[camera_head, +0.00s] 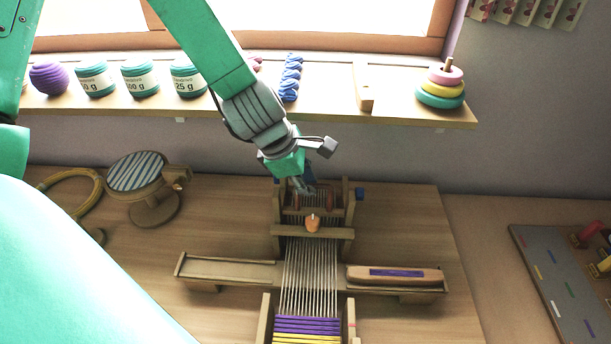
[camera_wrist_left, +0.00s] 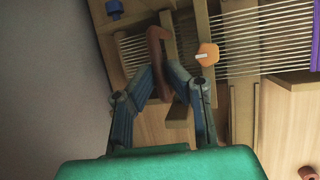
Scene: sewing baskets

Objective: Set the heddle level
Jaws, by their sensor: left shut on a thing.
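The wooden loom (camera_head: 277,244) stands on the table, with pale warp threads running toward the front. The heddle sits in its upright back frame, with reddish-brown handles (camera_head: 330,201) near its top. An orange knob (camera_head: 312,224) with a white mark is on the front crossbar, and also shows in the wrist view (camera_wrist_left: 207,54). My left gripper (camera_head: 306,188) reaches down at the back of the loom. In the wrist view its fingers (camera_wrist_left: 163,88) are shut on a reddish-brown handle (camera_wrist_left: 157,50). The heddle's exact tilt cannot be told. My right gripper is not in view.
A shuttle (camera_head: 395,274) with purple thread lies on the loom's right side tray; the left tray (camera_head: 225,270) looks empty. A striped round stand (camera_head: 137,171) and a hoop (camera_head: 88,181) are at left. A shelf (camera_head: 410,111) with yarn runs behind. A grey board (camera_head: 550,270) lies at right.

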